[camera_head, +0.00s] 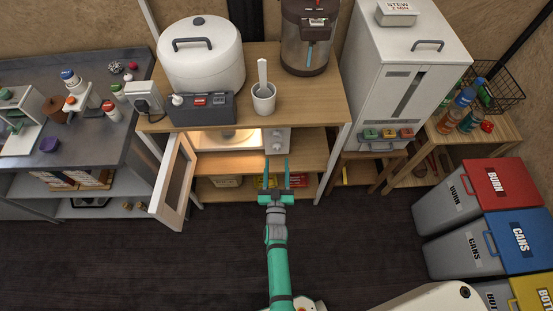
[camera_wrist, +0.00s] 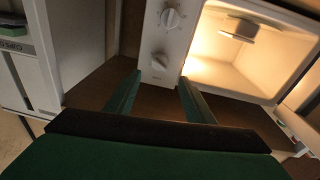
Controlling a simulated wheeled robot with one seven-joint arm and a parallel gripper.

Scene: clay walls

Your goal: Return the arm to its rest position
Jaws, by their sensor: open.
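My gripper (camera_head: 276,176) is open, its two green fingers apart with nothing between them. In the head view my arm reaches forward from the bottom, and the fingertips are in front of the wooden shelf unit. In the wrist view my gripper (camera_wrist: 158,92) points towards the microwave's control panel (camera_wrist: 163,40), which has two white knobs. The microwave (camera_head: 232,138) sits on the middle shelf with its door (camera_head: 176,180) swung open to the left. Its lit inside (camera_wrist: 235,73) shows a small object hanging or standing near the back, unclear in the wrist view.
On the wooden top stand a white rice cooker (camera_head: 201,58), a cup with a utensil (camera_head: 263,98) and a brown dispenser (camera_head: 307,38). A white cabinet (camera_head: 405,70) and labelled bins (camera_head: 460,200) are to the right. A grey counter (camera_head: 90,130) is left. The floor (camera_head: 150,265) ahead is clear.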

